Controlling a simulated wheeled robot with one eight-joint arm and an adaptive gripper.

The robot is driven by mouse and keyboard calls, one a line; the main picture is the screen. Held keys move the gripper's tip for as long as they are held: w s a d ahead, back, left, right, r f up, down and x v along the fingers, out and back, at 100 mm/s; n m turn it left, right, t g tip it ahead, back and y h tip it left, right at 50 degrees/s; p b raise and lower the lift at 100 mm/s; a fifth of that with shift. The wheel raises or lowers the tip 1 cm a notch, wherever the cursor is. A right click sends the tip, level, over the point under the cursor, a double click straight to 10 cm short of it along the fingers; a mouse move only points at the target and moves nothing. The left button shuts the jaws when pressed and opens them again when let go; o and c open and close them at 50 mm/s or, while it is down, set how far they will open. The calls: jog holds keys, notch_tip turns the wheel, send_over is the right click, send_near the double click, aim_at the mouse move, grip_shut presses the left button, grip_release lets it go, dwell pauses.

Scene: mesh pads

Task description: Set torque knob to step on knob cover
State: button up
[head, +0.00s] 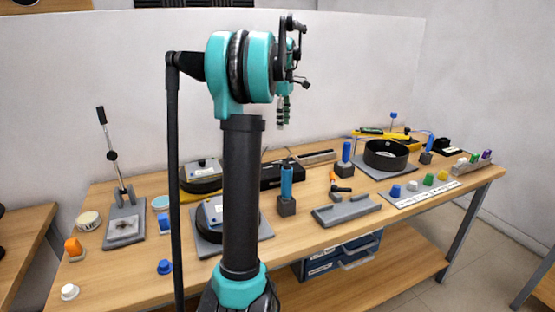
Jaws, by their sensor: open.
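I cannot tell for certain which thing is the torque knob or the knob cover. Small knob-like pieces stand on the table: a blue one (165,267), a white one (69,291) and an orange one (73,247), all at the left. More coloured knob-like pieces, including a blue one (396,191), stand on a pale labelled strip (425,195) at the right.
A black round bowl (386,153) stands on a grey pad at the right. A grey stand with a lever (123,226) is at the left. Blue-handled pieces in dark blocks (286,205) stand mid-table. A grey tray (346,211) lies near the front edge. A wall closes the back.

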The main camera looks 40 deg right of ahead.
aim_at(283, 163)
notch_tip(283, 163, down, 17)
jog(key=shift+f, duration=0.2)
dwell(0.4)
jog(key=shift+c, duration=0.5)
grip_shut()
